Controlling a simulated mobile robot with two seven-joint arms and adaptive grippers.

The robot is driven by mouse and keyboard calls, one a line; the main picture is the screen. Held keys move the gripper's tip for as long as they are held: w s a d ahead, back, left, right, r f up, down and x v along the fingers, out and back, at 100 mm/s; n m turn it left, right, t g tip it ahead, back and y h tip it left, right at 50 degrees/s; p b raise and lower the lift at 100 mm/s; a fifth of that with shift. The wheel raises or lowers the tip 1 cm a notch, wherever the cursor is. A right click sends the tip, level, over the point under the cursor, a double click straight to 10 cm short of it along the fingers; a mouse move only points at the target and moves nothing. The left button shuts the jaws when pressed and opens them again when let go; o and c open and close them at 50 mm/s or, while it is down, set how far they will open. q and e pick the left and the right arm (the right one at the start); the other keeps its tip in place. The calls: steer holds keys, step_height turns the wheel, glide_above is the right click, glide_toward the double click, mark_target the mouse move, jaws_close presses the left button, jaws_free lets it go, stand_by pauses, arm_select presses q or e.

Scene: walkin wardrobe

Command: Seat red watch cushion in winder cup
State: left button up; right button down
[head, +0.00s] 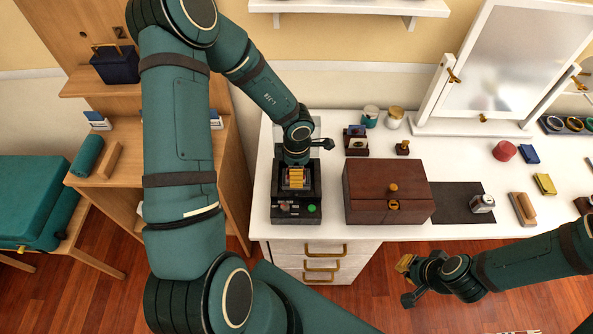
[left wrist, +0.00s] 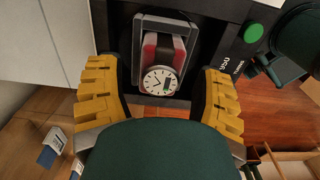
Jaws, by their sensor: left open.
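The winder (head: 296,214) is a black box with a green button at the front left of the white counter. In the left wrist view the red watch cushion (left wrist: 150,46) sits inside the grey-framed winder cup (left wrist: 138,38), with a white-faced watch (left wrist: 158,80) on a dark strap around it. My left gripper (head: 296,177) is over the winder; its yellow fingers (left wrist: 160,85) are open on both sides of the cup, apart from the cushion. How deep the cushion sits is unclear. My right gripper (head: 405,264) hangs before the counter's front edge, seemingly empty; its finger gap is unclear.
A wooden box (head: 385,190) stands close right of the winder, then a dark mat (head: 454,203) with a small watch-like item (head: 482,204). A mirror (head: 500,60) stands behind. A red round item (head: 504,151) and several small items lie at the right.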

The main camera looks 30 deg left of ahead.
arm_select(q)
steer(key=shift+m+y, duration=0.3)
steer(key=shift+m, duration=0.5)
step_height(320, 180, up, 10)
steer(key=p, duration=0.3)
steer(key=shift+f+p, duration=0.15)
steer(key=shift+p, duration=0.25)
steer(key=f+m, duration=0.1)
steer(key=d+f+m+t, duration=0.1)
steer(key=m, duration=0.1)
steer(key=d+f+m+t, duration=0.1)
steer(key=m, duration=0.1)
steer(key=shift+w+f+y, duration=0.2)
steer(key=shift+y, duration=0.2)
steer(key=d+f+m, duration=0.1)
steer(key=m, duration=0.1)
steer(key=d+m+t, duration=0.1)
steer(key=d+m, duration=0.1)
steer(key=d+f+m+h, duration=0.1)
steer(key=d+m, duration=0.1)
steer(key=shift+s+f, duration=0.35)
steer(key=shift+s, duration=0.05)
steer(key=s+d+f+m+h, duration=0.3)
steer(key=s+d+m+h, duration=0.1)
steer(key=s+d+m, duration=0.4)
steer(key=shift+d+m+g, duration=0.4)
steer(key=shift+d+m, duration=0.5)
steer(key=shift+d, duration=0.1)
